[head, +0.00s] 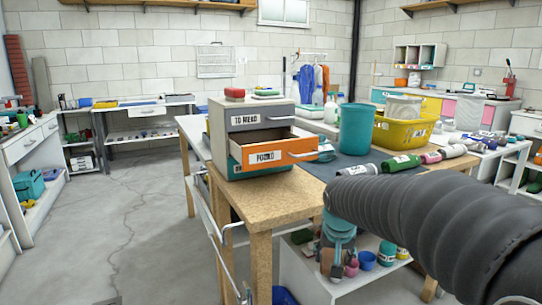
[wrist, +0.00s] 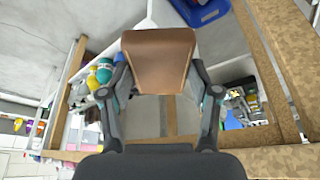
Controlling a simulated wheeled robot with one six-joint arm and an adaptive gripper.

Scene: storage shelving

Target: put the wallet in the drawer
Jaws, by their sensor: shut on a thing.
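In the wrist view a brown wallet (wrist: 158,62) is held upright between the two fingers of my gripper (wrist: 160,85). The fingers press on its left and right sides. In the head view my dark ribbed arm reaches in from the right, and I cannot clearly make out the wallet there. A small drawer unit (head: 222,122) stands on the wooden table. Its grey top drawer (head: 260,117), labelled TO MEND, is shut. The orange drawer (head: 273,156) below it is pulled out. A teal drawer (head: 233,168) is partly hidden under it.
The wooden table (head: 262,205) has a teal bin (head: 356,128), a yellow tub (head: 402,134) and several rolled items right of the drawers. A red item (head: 234,92) lies on the unit. Shelves below the table hold small pots. The floor (head: 125,215) at left is clear.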

